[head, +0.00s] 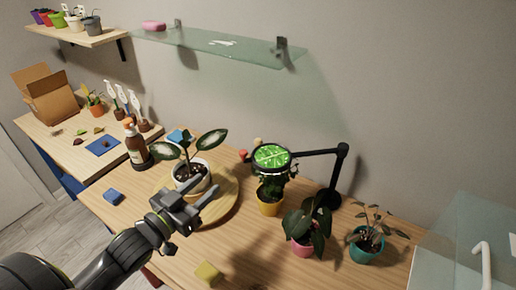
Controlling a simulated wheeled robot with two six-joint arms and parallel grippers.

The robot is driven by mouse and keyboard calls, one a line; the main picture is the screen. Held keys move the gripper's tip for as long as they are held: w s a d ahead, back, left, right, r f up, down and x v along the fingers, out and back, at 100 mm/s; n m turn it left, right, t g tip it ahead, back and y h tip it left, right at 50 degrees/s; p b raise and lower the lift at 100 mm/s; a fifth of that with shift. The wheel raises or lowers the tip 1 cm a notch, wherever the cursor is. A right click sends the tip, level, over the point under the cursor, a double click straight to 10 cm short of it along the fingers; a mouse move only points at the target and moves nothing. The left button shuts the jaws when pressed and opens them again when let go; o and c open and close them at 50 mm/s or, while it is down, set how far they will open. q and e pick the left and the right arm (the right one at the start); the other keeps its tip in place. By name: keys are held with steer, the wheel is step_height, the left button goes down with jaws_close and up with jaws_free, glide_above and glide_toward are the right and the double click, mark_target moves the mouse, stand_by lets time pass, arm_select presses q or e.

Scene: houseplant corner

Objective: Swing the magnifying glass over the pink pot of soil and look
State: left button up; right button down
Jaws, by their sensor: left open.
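The magnifying glass (271,157) is a round black-rimmed lens on a black jointed arm and stand (335,180). Its lens hangs over the plant in the yellow pot (269,206), and enlarged green leaf shows through it. The pink pot (301,249) stands to the front right of the lens, with a dark-leaved plant in it; its soil is hidden by leaves. My left gripper (206,207) is open and empty, in front of the white pot (193,178), left of the lens and apart from it. My right gripper is not in view.
The white pot's plant stands on a round wooden board (228,207). A teal pot (366,246) is right of the pink pot. A glass shelf (215,45) hangs above.

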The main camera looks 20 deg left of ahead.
mark_target(241, 155)
arm_select(q)
steer(key=w+d, duration=0.1)
steer(key=w, duration=0.4)
steer(key=w+d, duration=0.1)
steer(key=w, duration=0.5)
steer(key=w+d, duration=0.1)
steer(key=w, duration=0.4)
steer(key=shift+w+d+r, duration=0.1)
steer(key=shift+w+d, duration=0.1)
steer(key=shift+w, duration=0.2)
jaws_close()
